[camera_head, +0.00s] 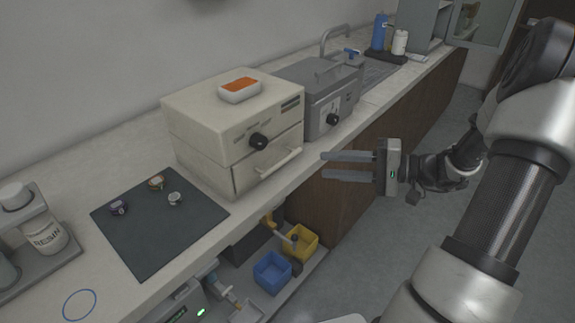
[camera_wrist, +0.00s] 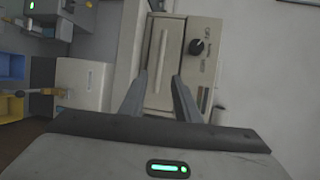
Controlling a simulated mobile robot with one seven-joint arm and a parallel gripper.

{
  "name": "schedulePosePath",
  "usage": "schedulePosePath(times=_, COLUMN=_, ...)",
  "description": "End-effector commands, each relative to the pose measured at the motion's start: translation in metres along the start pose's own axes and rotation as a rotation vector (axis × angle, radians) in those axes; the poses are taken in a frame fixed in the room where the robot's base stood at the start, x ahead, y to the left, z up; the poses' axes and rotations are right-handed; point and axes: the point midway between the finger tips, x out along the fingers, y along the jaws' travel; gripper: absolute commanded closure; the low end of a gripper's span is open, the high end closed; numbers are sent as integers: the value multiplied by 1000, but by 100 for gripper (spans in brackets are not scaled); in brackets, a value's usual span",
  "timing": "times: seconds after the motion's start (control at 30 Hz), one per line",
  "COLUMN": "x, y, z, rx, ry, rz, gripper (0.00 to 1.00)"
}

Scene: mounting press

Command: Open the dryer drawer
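The dryer (camera_head: 215,125) is a cream box on the counter with a dark knob and a drawer (camera_head: 262,170) low on its front. A pale bar handle (camera_head: 278,164) runs across the drawer front, which looks closed. In the wrist view the handle (camera_wrist: 158,62) stands upright in the picture beside the knob (camera_wrist: 197,47). My gripper (camera_head: 323,165) is open and empty, with its two fingers apart and pointing at the drawer front. It is to the right of the handle and clear of it. In the wrist view the fingertips (camera_wrist: 160,76) lie to either side of the handle's lower end.
A white dish with an orange top (camera_head: 240,90) sits on the dryer. A grey machine (camera_head: 325,95) stands close on its right. A dark mat (camera_head: 155,222) with small items lies left. Blue (camera_head: 272,272) and yellow (camera_head: 300,243) bins sit below the counter. The floor to the right is open.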

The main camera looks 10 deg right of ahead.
Motion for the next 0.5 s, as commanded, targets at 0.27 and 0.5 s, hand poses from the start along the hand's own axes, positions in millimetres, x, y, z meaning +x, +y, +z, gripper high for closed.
schedulePosePath(times=0.27, x=63, y=1, z=1, rx=1, ry=-4, rz=0, gripper=70)
schedulePosePath(times=0.5, x=101, y=1, z=0, rx=1, ry=-2, rz=1, gripper=70)
